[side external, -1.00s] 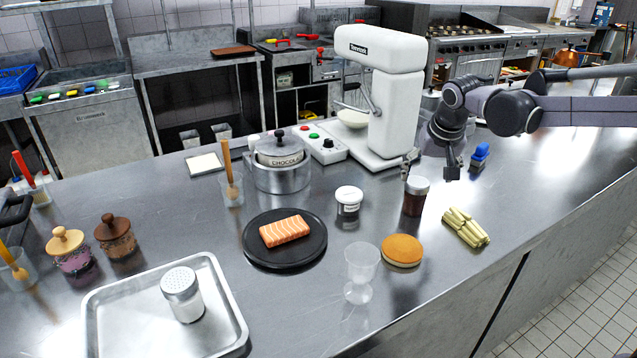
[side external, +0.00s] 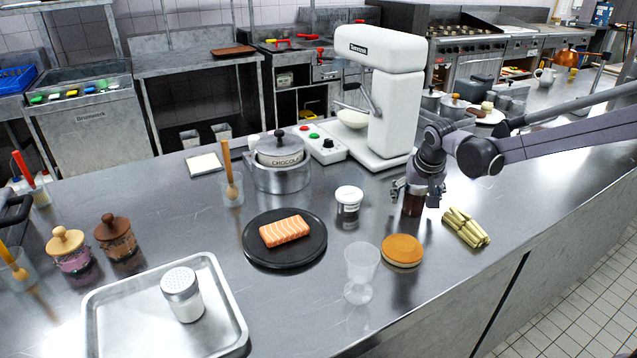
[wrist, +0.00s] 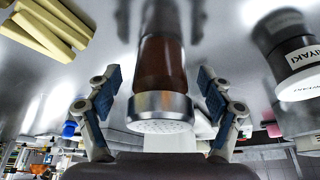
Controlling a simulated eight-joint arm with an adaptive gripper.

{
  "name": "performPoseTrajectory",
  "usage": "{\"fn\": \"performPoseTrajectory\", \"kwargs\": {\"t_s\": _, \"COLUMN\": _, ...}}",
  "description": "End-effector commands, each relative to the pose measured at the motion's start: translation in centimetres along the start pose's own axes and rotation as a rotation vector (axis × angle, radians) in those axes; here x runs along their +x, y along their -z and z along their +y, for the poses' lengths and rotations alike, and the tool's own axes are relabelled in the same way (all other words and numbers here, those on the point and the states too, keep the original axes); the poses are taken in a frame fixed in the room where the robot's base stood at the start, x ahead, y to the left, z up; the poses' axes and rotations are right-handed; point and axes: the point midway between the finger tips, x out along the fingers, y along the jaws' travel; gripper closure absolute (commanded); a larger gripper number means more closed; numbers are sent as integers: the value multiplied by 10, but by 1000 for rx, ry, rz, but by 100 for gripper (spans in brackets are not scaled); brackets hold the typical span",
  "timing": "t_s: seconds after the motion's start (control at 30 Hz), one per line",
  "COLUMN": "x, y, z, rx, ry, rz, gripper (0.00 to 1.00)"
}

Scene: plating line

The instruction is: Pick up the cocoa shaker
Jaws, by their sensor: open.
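The cocoa shaker (side external: 412,205) is a clear jar of dark brown powder standing on the steel counter. In the wrist view the shaker (wrist: 162,65) is large and central, its perforated metal lid towards the camera. My gripper (side external: 415,188) is low over it and hides its lid in the side view. In the wrist view the blue-padded fingers of my gripper (wrist: 162,82) are open, one on each side of the shaker. A gap shows on both sides, and neither pad touches it.
Close by are a white-lidded jar (side external: 348,200), labelled in the wrist view (wrist: 290,58), pale yellow sticks (side external: 465,228), a bun (side external: 402,250) and a clear cup (side external: 361,265). A white mixer (side external: 395,110) stands behind. A white shaker (side external: 184,300) is on the tray (side external: 115,330).

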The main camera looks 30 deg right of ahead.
Motion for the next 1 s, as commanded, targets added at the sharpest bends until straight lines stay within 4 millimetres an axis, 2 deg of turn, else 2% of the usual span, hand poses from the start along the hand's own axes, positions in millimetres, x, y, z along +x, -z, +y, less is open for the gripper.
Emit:
{"fn": "performPoseTrajectory", "kwargs": {"t_s": 0.3, "x": 6, "y": 0, "z": 0, "rx": 0, "ry": 0, "rz": 0, "gripper": 20}}
{"fn": "performPoseTrajectory", "kwargs": {"t_s": 0.37, "x": 6, "y": 0, "z": 0, "rx": 0, "ry": 0, "rz": 0, "gripper": 34}}
{"fn": "performPoseTrajectory", "kwargs": {"t_s": 0.53, "x": 6, "y": 0, "z": 0, "rx": 0, "ry": 0, "rz": 0, "gripper": 83}}
{"fn": "performPoseTrajectory", "kwargs": {"t_s": 1.0, "x": 0, "y": 2, "z": 0, "rx": 0, "ry": 0, "rz": 0, "gripper": 84}}
